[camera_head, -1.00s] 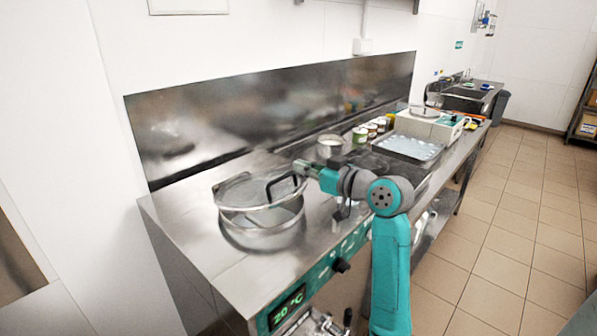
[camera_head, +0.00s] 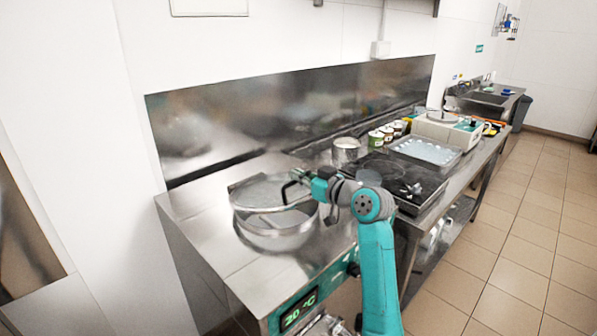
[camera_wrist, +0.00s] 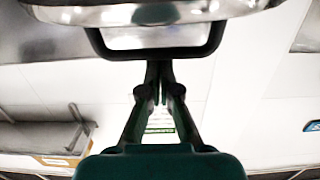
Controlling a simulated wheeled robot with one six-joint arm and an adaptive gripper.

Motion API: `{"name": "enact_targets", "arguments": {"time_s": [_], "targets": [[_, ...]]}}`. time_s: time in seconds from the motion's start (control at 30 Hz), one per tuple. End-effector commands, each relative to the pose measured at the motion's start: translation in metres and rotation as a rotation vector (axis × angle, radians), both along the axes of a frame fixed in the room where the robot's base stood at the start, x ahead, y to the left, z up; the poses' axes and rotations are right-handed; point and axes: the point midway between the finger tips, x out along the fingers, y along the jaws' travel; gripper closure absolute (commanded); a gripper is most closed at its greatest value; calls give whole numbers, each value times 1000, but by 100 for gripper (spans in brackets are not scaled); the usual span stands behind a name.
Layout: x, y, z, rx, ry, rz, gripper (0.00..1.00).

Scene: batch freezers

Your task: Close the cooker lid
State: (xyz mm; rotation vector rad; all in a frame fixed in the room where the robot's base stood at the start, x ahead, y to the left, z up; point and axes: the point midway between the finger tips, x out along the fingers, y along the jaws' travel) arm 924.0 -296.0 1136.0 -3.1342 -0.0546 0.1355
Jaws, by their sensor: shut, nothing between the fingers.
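The cooker (camera_head: 277,240) is a round metal vessel set into the steel counter at the left. Its lid (camera_head: 262,193) is a round, see-through disc with a metal rim, tilted above the opening, with a gap at the front. The lid's dark loop handle (camera_head: 287,188) is on the right side. My gripper (camera_head: 306,175) is at the handle, coming from the right. In the wrist view, the gripper (camera_wrist: 160,66) is shut and empty, with its fingertips at the handle bar (camera_wrist: 155,55). Whether they touch it is hard to tell. The lid's rim (camera_wrist: 150,14) shows beyond.
A control panel with a green display (camera_head: 299,309) is on the counter front. A metal pot (camera_head: 346,150), several cans (camera_head: 387,133), a dark hob (camera_head: 405,185) and a tray (camera_head: 426,151) stand to the right. A steel splashback (camera_head: 290,110) runs behind. The floor at right is clear.

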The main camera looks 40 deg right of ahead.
Motion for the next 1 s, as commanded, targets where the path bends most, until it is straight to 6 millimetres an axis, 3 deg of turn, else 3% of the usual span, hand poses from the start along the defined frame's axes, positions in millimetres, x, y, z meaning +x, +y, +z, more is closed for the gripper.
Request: {"name": "enact_targets", "arguments": {"time_s": [0.27,0.6,1.0], "targets": [[-1,0,-1,1,0,0,100],[-14,-1,-34,2,1,-1,100],[-13,0,-33,0,-1,0,100]]}}
